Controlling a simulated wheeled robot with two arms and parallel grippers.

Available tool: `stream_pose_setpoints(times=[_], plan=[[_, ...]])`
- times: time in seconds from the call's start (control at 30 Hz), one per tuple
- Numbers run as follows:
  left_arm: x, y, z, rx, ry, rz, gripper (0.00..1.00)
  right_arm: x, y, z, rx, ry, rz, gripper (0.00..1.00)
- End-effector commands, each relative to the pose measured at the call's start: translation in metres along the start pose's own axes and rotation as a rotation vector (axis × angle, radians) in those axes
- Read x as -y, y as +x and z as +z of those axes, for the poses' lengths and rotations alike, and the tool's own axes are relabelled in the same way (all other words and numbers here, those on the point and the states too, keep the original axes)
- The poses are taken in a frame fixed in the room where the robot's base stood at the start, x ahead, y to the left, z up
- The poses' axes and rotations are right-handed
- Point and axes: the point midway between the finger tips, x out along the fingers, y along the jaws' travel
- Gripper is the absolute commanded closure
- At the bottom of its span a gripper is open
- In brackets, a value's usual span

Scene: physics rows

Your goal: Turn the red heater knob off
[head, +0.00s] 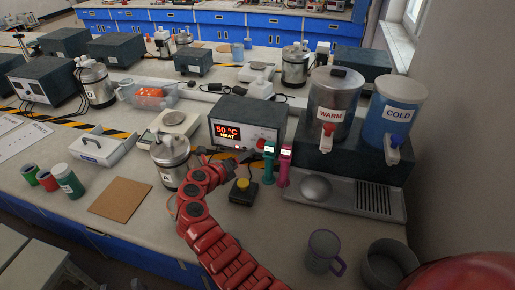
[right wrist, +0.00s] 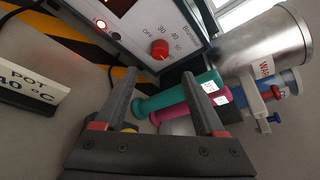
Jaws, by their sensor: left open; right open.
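The heater box (head: 246,125) stands mid-table, its display reading 50 °C HEAT. Its red knob (head: 262,143) is on the front panel. In the right wrist view the red knob (right wrist: 159,49) sits beside a scale marked OFF, 30, 40 and 50. I cannot tell its exact pointer position. My right gripper (head: 236,157) is in front of the box, low over the table. In the right wrist view the right gripper (right wrist: 160,76) is open and empty, the knob beyond its fingertips, apart from them. My left gripper is not in view.
Teal (head: 269,162) and magenta (head: 284,165) handled items stand right of the gripper, close to the fingers. A yellow button box (head: 244,191) is in front. Pot A (head: 171,160) stands left. The WARM urn (head: 334,98) stands right. A POT 40 °C sign (right wrist: 33,90) is near.

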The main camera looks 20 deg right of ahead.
Motion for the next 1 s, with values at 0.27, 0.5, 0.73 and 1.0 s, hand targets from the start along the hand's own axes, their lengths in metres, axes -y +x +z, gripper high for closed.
stream_pose_setpoints(times=[0.27, 0.5, 0.73, 1.0], plan=[[0.000, -0.007, 0.001, 0.000, 0.000, 0.000, 0.50, 0.000, 0.058, -0.002, -0.004, 0.000, -0.003, 0.29], [-0.001, -0.017, 0.003, 0.000, 0.000, 0.000, 0.50, -0.001, 0.087, -0.003, -0.004, 0.000, -0.002, 0.29], [-0.001, -0.019, 0.003, 0.000, 0.000, 0.000, 0.50, 0.000, 0.096, 0.000, 0.001, 0.002, 0.001, 0.29], [-0.001, -0.019, 0.003, 0.000, 0.000, 0.000, 0.50, 0.000, 0.096, 0.000, 0.001, 0.001, 0.001, 0.32]])
